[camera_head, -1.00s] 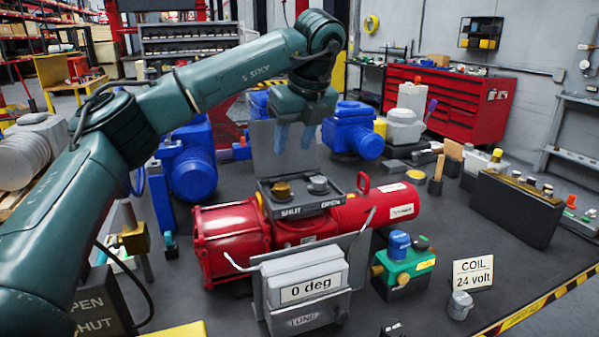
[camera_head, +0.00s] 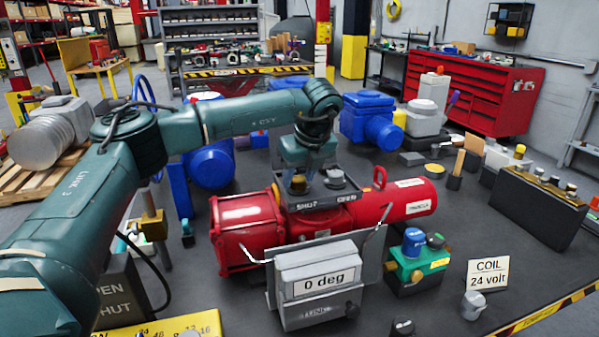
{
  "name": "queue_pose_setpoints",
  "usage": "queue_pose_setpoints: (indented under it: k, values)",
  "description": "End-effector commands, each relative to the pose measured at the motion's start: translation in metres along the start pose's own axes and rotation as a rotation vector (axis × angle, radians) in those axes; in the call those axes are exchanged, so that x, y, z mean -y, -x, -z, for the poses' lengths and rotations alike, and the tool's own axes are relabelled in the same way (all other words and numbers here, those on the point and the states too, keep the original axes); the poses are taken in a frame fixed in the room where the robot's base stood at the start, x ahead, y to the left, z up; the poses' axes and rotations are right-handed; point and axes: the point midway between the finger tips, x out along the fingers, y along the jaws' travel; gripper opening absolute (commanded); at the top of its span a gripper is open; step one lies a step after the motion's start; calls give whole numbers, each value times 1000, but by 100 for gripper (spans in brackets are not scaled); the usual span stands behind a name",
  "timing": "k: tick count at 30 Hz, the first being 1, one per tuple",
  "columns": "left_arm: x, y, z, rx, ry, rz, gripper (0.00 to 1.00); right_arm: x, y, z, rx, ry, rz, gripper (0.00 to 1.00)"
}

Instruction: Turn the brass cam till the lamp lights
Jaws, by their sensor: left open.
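The brass cam (camera_head: 298,183) stands on the dark switch plate (camera_head: 318,202) on top of the red actuator (camera_head: 255,225), beside a grey cam (camera_head: 335,178). My left gripper (camera_head: 310,178) is open, pointing down just behind the two cams. Its fingertips are partly hidden, and I cannot tell whether they touch the brass cam. A display (camera_head: 325,283) in front of the actuator reads "0 deg". I cannot tell which part is the lamp. My right gripper is out of view.
A green box (camera_head: 417,270) with blue and dark knobs stands right of the display, near a "COIL 24 volt" sign (camera_head: 488,273). A black block (camera_head: 540,205) stands at the right. Blue actuators (camera_head: 372,120) stand behind. The bench between sign and black block is fairly clear.

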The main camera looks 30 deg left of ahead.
Motion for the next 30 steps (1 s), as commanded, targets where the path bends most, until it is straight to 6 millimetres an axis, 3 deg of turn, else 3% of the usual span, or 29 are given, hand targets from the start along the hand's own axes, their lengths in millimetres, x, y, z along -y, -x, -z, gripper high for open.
queue_pose_setpoints:
  k: [9, 21, 30]
  values:
    - [0, -3, 0, 0, 0, 0, 42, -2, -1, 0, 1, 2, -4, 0]
    - [0, -2, 0, 0, 0, 0, 10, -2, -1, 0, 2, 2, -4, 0]
    - [-1, -4, 0, 0, -45, 20, 10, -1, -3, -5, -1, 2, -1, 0]
